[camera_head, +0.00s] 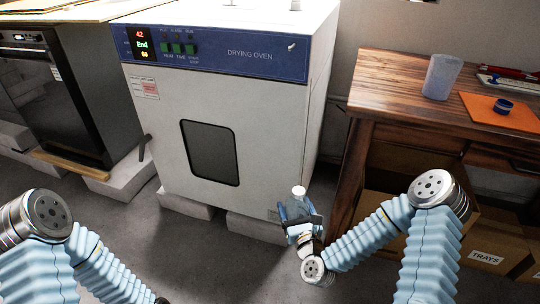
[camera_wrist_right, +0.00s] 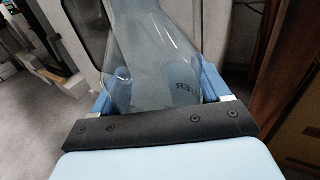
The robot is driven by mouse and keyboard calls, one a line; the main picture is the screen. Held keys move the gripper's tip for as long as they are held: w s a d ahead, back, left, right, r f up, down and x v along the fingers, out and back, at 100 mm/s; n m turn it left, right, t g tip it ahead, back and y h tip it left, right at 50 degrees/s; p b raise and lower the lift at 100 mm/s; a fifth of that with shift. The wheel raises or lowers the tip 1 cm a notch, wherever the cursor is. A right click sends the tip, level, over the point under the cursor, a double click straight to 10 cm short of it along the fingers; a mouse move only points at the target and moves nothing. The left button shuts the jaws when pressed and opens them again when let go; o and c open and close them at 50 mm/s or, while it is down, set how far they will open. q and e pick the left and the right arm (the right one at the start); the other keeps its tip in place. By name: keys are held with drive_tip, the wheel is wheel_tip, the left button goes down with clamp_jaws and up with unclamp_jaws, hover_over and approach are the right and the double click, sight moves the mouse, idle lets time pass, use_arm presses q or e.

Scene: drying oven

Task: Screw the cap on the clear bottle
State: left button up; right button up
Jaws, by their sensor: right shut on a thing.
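The clear bottle (camera_head: 296,208) is in front of the oven's lower right corner, off the floor and roughly upright, with a whitish top. My right gripper (camera_head: 301,224) is shut on its body. In the right wrist view the see-through bottle (camera_wrist_right: 150,60) stands between the two blue fingers (camera_wrist_right: 160,92), with dark lettering showing on or through it. Its top is cut off there.
The drying oven (camera_head: 230,110) stands shut on pale blocks, its display reading "End". The wooden table (camera_head: 395,82) also holds a translucent cup (camera_head: 441,76) left of the mat. Below it is a box labelled "TRAYS" (camera_head: 487,258). Floor before the oven is clear.

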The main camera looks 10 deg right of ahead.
drive_tip(key=s+a+f+n+g+y, duration=0.2)
drive_tip(key=a+n+g+y, duration=0.2)
drive_tip(key=a+n+y, duration=0.4)
drive_tip(key=a+y, duration=0.3)
drive_tip(key=a, duration=0.4)
drive_tip(key=shift+a+y, duration=0.3)
drive_tip(key=shift+a, duration=0.1)
